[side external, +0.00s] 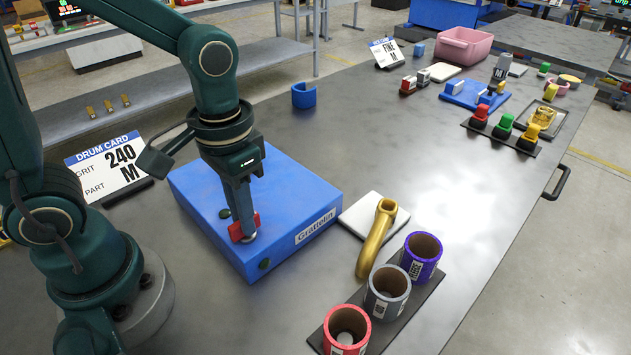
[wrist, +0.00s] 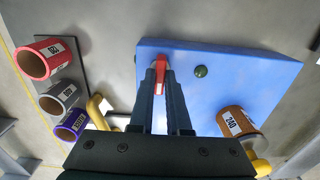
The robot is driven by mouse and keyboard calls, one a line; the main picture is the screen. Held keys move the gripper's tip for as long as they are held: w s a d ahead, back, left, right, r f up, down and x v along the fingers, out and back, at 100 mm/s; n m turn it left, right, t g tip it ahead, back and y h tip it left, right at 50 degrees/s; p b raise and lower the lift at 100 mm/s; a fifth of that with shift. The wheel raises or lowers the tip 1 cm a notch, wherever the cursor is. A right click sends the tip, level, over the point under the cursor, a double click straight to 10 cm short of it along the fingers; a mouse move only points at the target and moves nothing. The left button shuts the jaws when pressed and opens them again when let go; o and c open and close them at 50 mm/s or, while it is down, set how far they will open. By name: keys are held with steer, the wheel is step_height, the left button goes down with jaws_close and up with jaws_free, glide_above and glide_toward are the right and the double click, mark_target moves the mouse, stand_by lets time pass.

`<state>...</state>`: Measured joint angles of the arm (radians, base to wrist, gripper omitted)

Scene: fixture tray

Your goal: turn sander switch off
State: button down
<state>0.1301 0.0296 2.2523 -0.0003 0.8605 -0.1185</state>
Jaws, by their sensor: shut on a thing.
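The sander is a blue box (side external: 290,205) marked "Grattelin" on its front side. Its red switch (side external: 235,231) stands on the top face near the front left edge. My gripper (side external: 245,234) points down over the box and is shut on the red switch. In the wrist view, the red switch (wrist: 161,62) shows between the fingertips of my gripper (wrist: 162,76), partly hidden by them. A dark green button (wrist: 201,71) is on the blue box (wrist: 240,75) beside the switch. An orange-brown drum marked 240 (wrist: 236,122) shows at the box's edge.
A "240 M" drum card (side external: 108,165) stands left. Colored buttons (side external: 503,127) and a pink bin (side external: 465,45) are farther back. The middle tabletop is clear.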

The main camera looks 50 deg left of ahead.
stand_by(0.3)
steer(key=c, duration=0.9)
jaws_free()
steer(key=shift+r, duration=2.6)
steer(key=shift+a+r, duration=0.15)
steer(key=shift+r, duration=0.2)
steer(key=shift+s+a+r+t, duration=0.35)
steer(key=shift+s+t, duration=0.15)
steer(key=shift+t, duration=0.45)
steer(key=shift+s+a+r+t, duration=0.25)
steer(key=shift+s+a+t, duration=0.2)
steer(key=shift+t, duration=0.45)
steer(key=shift+s+a+r+t, duration=0.3)
steer(key=shift+s+t, duration=0.2)
steer(key=shift+t, duration=0.45)
